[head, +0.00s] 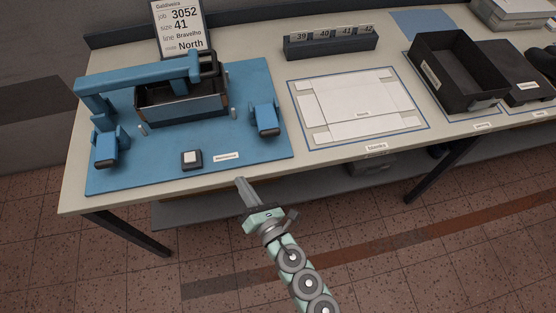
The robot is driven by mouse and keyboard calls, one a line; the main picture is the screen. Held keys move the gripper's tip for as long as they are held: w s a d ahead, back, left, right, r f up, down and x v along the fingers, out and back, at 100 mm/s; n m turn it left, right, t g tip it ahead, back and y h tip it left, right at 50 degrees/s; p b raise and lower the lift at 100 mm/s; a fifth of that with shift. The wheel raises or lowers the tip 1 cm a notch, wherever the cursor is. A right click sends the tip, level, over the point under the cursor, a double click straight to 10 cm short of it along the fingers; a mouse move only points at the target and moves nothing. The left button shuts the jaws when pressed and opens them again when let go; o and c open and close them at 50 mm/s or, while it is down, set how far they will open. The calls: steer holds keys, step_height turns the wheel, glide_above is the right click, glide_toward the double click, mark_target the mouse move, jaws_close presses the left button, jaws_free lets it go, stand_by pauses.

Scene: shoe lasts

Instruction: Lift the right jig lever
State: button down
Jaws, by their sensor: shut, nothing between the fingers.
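The blue jig (185,171) lies on the left part of the table. Its right lever (265,117) is a small blue block with grey parts, at the right side of the jig plate. A similar left lever (107,147) stands at the plate's front left. My gripper (241,183) is shut and empty. In the picture its tip is at the table's front edge, below the right lever and apart from it. I cannot tell its exact height over the table.
A blue beam (135,77) spans over a dark open box (182,108) on the jig. A white sheet in a blue outline (360,103) and a black tray (437,82) lie to the right.

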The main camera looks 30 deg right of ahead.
steer(key=s+d+f+n+h+b, duration=0.1)
steer(key=d+f+n+h+b, duration=0.15)
steer(key=d, duration=0.25)
steer(key=n+t+h+b, duration=0.1)
steer(key=h+b, duration=0.3)
steer(key=b, duration=0.1)
glide_toward(274, 149)
step_height(274, 149, up, 2)
steer(key=shift+d, duration=0.2)
steer(key=shift+s, duration=0.1)
steer(key=shift+w+d+r+p, duration=0.1)
steer(key=shift+w+r+p, duration=0.15)
steer(key=shift+w, duration=0.4)
steer(key=x, duration=0.8)
steer(key=shift+w+f+p, duration=0.1)
steer(key=shift+w+p, duration=0.3)
